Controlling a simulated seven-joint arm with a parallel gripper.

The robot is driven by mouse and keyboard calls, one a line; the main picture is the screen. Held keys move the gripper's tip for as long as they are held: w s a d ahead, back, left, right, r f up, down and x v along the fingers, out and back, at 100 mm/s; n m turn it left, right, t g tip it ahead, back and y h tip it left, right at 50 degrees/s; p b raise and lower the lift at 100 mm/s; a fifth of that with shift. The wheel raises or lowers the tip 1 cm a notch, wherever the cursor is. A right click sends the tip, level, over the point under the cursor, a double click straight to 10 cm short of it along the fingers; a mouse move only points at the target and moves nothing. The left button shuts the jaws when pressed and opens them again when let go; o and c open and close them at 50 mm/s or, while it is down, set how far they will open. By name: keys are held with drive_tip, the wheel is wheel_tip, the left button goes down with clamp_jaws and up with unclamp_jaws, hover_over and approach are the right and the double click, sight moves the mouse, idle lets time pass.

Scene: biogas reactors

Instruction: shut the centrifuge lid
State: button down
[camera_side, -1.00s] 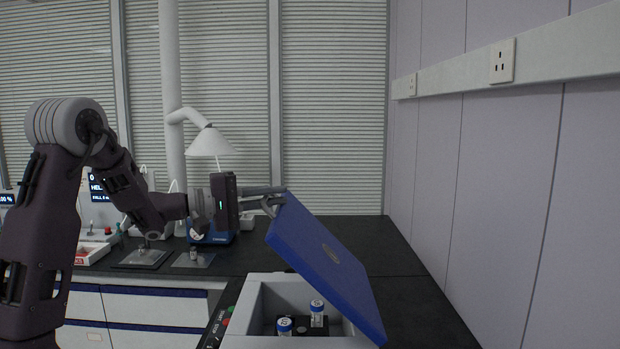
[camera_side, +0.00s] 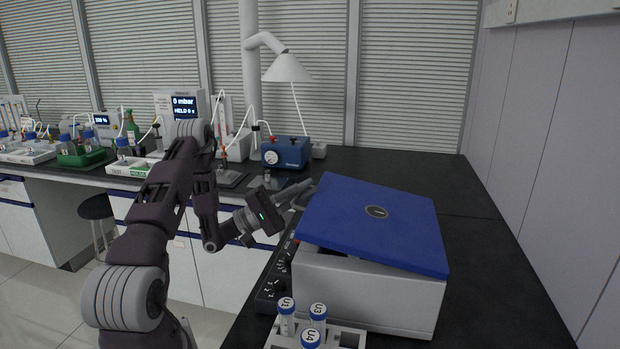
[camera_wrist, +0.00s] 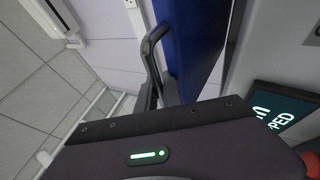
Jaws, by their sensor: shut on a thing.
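The centrifuge is a grey box (camera_side: 365,292) on the black bench at the right of the side view. Its blue lid (camera_side: 340,212), with a round badge, is partly lowered and tilted. The lid's left side is raised, and a dark gap shows under its front edge. My gripper (camera_side: 308,192) is at the lid's raised left edge, shut on it. The exact contact and the centrifuge's inside are hidden.
A rack (camera_side: 345,338) with capped vials U1 (camera_side: 287,318), U3 (camera_side: 318,318) and a third stands in front of the centrifuge. A lit panel (camera_wrist: 278,122) shows in the wrist view.

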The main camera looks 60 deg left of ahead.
drive_tip(key=shift+n+t+y, duration=0.3)
drive_tip(key=shift+n+y, duration=0.1)
drive_tip(key=shift+y, duration=0.2)
drive_tip(key=shift+s+a+f, duration=0.15)
drive_tip(key=shift+a+f, duration=0.05)
drive_tip(key=shift+f, duration=0.55)
drive_tip(key=shift+s+a+f, duration=0.15)
drive_tip(key=shift+a+f, duration=0.1)
drive_tip(key=shift+f, duration=0.55)
drive_tip(key=shift+s+a+f, duration=0.15)
drive_tip(key=shift+a+f, duration=0.05)
drive_tip(key=shift+f, duration=0.85)
drive_tip(key=c, duration=1.8)
unclamp_jaws()
drive_tip(key=shift+o, duration=0.2)
drive_tip(key=shift+t, duration=0.5)
wheel_tip(320, 180, up, 12)
drive_tip(key=shift+d+f, duration=0.1)
drive_tip(key=shift+d, duration=0.05)
